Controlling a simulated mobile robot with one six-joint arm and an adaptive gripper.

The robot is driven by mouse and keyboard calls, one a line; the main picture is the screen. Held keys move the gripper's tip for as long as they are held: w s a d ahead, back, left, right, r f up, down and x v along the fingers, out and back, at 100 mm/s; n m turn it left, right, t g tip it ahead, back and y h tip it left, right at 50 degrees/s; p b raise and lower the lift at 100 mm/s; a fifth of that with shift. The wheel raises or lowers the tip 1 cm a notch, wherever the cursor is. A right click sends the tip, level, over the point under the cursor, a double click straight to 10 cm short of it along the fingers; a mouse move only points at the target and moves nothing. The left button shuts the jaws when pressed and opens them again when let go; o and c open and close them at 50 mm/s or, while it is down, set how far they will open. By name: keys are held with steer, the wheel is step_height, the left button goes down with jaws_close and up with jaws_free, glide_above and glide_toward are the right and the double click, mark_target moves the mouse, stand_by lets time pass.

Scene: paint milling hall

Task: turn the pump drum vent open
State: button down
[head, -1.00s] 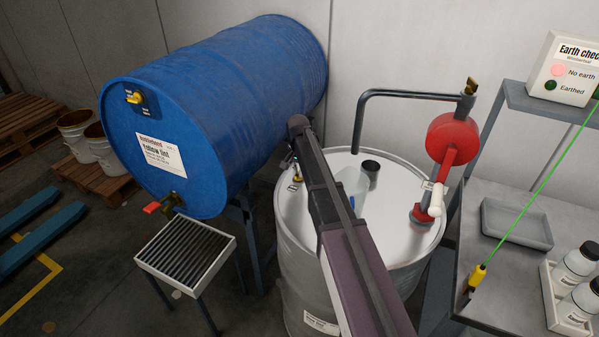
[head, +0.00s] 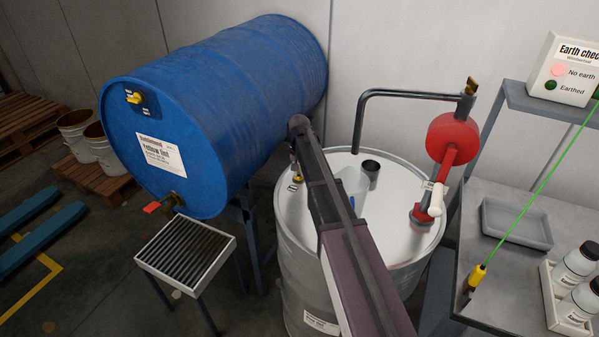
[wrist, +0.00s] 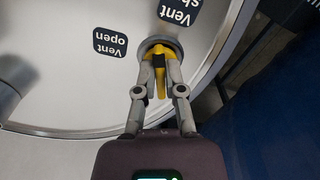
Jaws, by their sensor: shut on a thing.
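The pump drum (head: 325,240) is the pale upright drum with a white lid, in the middle of the head view. Its yellow vent handle (wrist: 159,82) sits on a round grey base near the lid's rim in the wrist view. My gripper (wrist: 159,66) is shut on the handle, one finger on each side. A "Vent open" label (wrist: 110,42) lies left of the vent and a "Vent shut" label (wrist: 180,11) lies above it, both upside down. In the head view my arm hides most of the gripper; only a little of the vent (head: 296,178) shows beside it.
A blue drum (head: 220,100) lies on a stand to the left, close to the pump drum. A red pump (head: 452,140) with a bent pipe stands on the lid's right side. A bench (head: 490,260) with a tray and bottles is at the right.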

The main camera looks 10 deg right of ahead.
steer(key=n, duration=0.7)
steer(key=shift+d, duration=0.25)
steer(key=n, duration=0.6)
steer(key=shift+d+n, duration=0.1)
steer(key=shift+n, duration=0.3)
steer(key=c, duration=0.7)
jaws_free()
steer(key=shift+c, duration=0.2)
steer(key=shift+w, duration=0.15)
steer(key=shift+r, duration=0.1)
